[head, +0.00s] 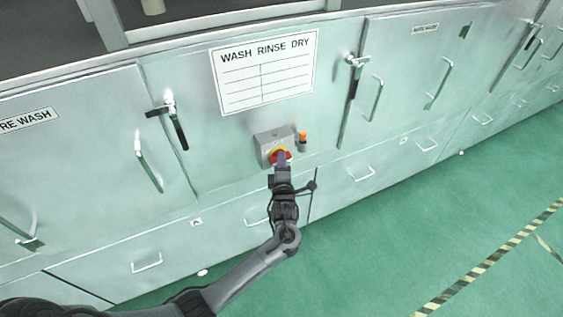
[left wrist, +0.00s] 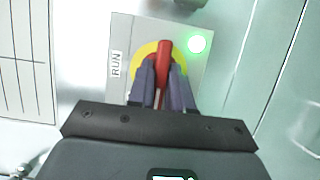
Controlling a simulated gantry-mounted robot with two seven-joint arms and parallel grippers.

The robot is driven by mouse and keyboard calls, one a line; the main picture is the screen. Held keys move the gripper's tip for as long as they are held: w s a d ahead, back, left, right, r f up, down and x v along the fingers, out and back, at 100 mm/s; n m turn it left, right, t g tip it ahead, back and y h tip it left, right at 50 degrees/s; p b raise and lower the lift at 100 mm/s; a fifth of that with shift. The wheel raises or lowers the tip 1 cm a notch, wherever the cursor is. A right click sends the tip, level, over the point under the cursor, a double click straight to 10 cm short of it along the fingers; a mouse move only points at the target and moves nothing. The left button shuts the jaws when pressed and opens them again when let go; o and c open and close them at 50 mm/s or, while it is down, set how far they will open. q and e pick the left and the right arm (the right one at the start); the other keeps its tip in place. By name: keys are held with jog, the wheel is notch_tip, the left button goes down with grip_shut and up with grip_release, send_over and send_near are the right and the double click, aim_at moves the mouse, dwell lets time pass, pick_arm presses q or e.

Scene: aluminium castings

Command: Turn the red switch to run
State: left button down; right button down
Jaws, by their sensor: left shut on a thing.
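The red switch (left wrist: 164,62) is a red handle on a yellow disc (left wrist: 146,52) on a grey plate (left wrist: 122,32). A RUN label (left wrist: 115,65) is at the disc's left in the left wrist view. The handle lies roughly along the fingers, pointing up that picture, not towards the label. My left gripper (left wrist: 164,72) is shut on the handle, one finger on each side. In the head view the red switch (head: 284,159) is on a grey box (head: 272,138), partly hidden by my left gripper (head: 281,158). My right gripper is out of view.
A green lamp (left wrist: 197,43) glows on the plate, right of the disc. A WASH RINSE DRY sign (head: 265,72) is above. Cabinet handles (head: 147,165) stick out nearby. Green floor (head: 400,240) is clear.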

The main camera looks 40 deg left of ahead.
pick_arm(q)
jog(key=shift+w+d+r+m+g+p, duration=0.1)
jog(key=shift+m+g+p, duration=1.3)
jog(key=shift+m, duration=0.85)
jog(key=shift+w+r+m+g+p, duration=0.1)
jog(key=shift+m+g+p, duration=1.3)
jog(key=shift+m, duration=0.8)
jog(key=shift+w+d+r+m+g+p, duration=0.1)
jog(key=shift+m+g+p, duration=1)
jog(key=shift+m+p, duration=0.9)
jog(key=shift+m+b, duration=0.3)
jog(key=shift+m, duration=0.05)
jog(key=c, duration=1.1)
grip_release()
